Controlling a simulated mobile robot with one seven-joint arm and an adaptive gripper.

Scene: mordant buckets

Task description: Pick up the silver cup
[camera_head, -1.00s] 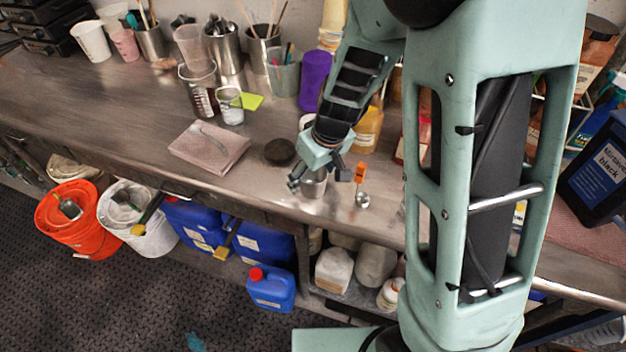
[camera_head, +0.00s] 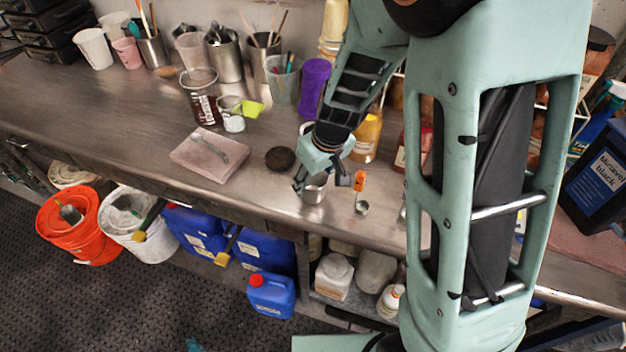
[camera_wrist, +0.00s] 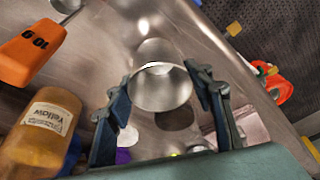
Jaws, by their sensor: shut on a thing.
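The silver cup (camera_head: 313,191) is a small shiny metal cup near the front edge of the steel bench. My gripper (camera_head: 320,181) is above it with the fingers on either side. In the wrist view the cup (camera_wrist: 162,92) sits between the two dark fingers of my gripper (camera_wrist: 159,82), which are shut on it. The cup's open rim shows there, and it looks empty. Part of the cup is hidden by the fingers in the head view. I cannot tell whether its base touches the bench.
A dark round disc (camera_head: 280,158) and a pink slab (camera_head: 209,160) lie left. A yellow bottle (camera_head: 367,135) stands behind. Buckets and jugs are below the bench.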

